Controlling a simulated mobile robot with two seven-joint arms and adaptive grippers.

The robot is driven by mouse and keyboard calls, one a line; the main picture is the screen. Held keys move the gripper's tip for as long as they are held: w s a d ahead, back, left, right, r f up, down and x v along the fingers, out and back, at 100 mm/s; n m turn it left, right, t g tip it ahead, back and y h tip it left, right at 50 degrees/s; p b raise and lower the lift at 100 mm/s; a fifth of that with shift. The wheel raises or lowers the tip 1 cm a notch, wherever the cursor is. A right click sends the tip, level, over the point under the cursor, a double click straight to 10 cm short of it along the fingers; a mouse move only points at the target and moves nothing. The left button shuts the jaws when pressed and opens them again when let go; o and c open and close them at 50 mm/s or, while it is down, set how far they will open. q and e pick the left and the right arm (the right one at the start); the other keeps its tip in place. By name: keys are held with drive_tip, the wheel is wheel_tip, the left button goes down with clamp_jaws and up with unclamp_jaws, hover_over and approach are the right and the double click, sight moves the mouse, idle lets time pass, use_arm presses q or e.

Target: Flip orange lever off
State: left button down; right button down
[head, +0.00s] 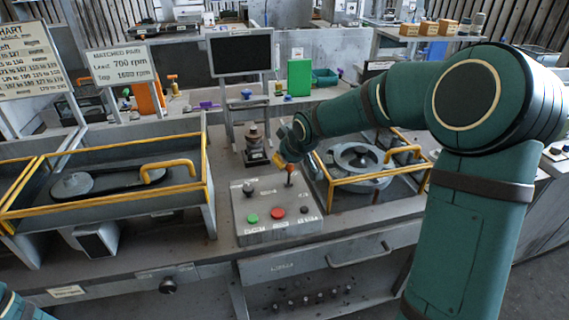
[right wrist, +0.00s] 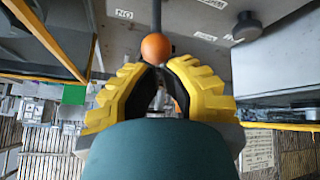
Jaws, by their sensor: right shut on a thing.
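The orange lever (head: 290,171) stands up from the top of a grey control box (head: 252,236) in the head view. In the right wrist view its orange ball (right wrist: 155,47) sits at the fingertips, on a dark stem. My right gripper (right wrist: 155,66) has yellow ridged fingers on both sides just below the ball and is shut on the lever. In the head view the right gripper (head: 280,161) is at the lever's top, partly hidden by its own arm. My left gripper is out of view.
The box also carries a green button (head: 252,218), a red button (head: 278,212) and a dark knob (head: 248,188). Yellow-railed housings stand left (head: 120,185) and right (head: 370,178) of it. A dark monitor (head: 241,53) stands behind. Small white labels lie near the lever.

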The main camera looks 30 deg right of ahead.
drive_tip(key=shift+s+a+f+b, duration=0.1)
drive_tip(key=shift+s+b, duration=0.3)
drive_tip(key=shift+s, duration=0.25)
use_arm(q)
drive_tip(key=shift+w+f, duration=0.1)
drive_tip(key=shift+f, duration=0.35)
use_arm(e)
drive_tip(key=shift+r+p, duration=0.65)
drive_tip(key=shift+r, duration=0.25)
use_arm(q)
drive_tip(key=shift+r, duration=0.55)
